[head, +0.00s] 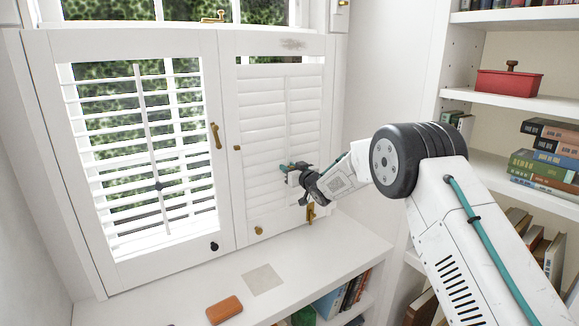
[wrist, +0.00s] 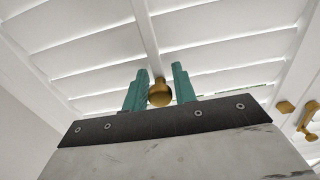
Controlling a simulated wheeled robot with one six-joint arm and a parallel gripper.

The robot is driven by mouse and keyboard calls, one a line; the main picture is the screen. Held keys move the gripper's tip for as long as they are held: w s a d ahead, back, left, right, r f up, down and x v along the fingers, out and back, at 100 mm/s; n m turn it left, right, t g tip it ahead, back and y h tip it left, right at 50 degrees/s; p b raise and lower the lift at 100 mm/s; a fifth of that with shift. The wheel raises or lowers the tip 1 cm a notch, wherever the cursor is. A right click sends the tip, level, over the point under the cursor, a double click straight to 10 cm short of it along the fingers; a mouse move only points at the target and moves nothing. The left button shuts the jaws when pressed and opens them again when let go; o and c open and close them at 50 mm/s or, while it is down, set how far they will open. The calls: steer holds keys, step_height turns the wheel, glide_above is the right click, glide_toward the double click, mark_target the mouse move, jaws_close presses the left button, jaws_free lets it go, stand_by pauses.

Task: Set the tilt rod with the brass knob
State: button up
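The tilt rod (wrist: 138,32) of the right shutter panel is a slim white bar up the middle of its slats; it also shows in the head view (head: 288,118). Its brass knob (wrist: 160,92) is round and sits low on the rod. In the wrist view my gripper (wrist: 160,84) has its two teal fingers on either side of the knob, with a thin gap at the right; contact at the left is unclear. In the head view my gripper (head: 297,170) is at the lower part of this panel and hides the knob. The panel's slats (head: 262,130) look nearly closed.
The left panel has open slats and a rod with a dark knob (head: 158,186). A brass latch (head: 311,213) hangs close below my gripper. The sill (head: 190,295) holds an orange-brown block (head: 224,309). A bookcase with a red box (head: 508,83) stands at right.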

steer(key=shift+o, duration=1)
steer(key=shift+f, duration=0.15)
steer(key=v, duration=0.7)
steer(key=shift+s+d, duration=0.25)
steer(key=shift+s, duration=0.1)
